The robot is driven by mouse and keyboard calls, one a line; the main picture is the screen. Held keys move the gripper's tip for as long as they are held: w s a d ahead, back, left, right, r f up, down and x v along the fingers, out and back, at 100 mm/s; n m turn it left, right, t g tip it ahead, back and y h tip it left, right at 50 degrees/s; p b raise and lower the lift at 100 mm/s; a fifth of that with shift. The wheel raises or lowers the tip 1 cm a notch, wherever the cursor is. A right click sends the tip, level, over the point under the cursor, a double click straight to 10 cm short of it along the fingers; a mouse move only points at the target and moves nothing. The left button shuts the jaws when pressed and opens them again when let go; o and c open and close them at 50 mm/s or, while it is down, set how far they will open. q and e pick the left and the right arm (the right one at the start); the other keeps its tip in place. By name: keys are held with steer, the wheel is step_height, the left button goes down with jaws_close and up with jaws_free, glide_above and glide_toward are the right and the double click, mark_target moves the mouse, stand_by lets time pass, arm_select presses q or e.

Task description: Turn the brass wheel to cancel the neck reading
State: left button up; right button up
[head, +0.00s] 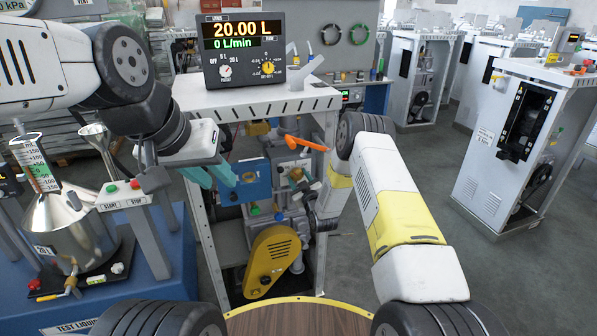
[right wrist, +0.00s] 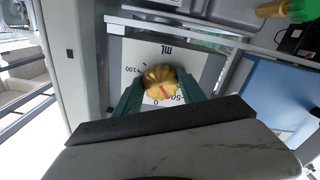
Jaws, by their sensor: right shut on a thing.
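The brass wheel (right wrist: 161,83) is a fluted knob with a red mark, on a white plate with a mL scale. In the right wrist view the green fingers of my right gripper (right wrist: 160,92) are shut on it, one at each side. The red mark points down toward the 50 and 0 end. In the head view the wheel (head: 297,174) is small and partly hidden by my right gripper (head: 305,181).
The display (head: 242,48) reads 20.00 L and 0 L/min atop the dispenser frame (head: 215,100). The steel can (head: 75,235) and START/STOP box (head: 123,196) stand at left.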

steer(key=shift+n, duration=1.1)
steer(key=o, duration=1.4)
steer(key=shift+c, duration=0.2)
steer(key=shift+d, duration=0.1)
steer(key=v, duration=0.7)
steer(key=shift+s, duration=0.35)
steer(key=shift+d, duration=0.1)
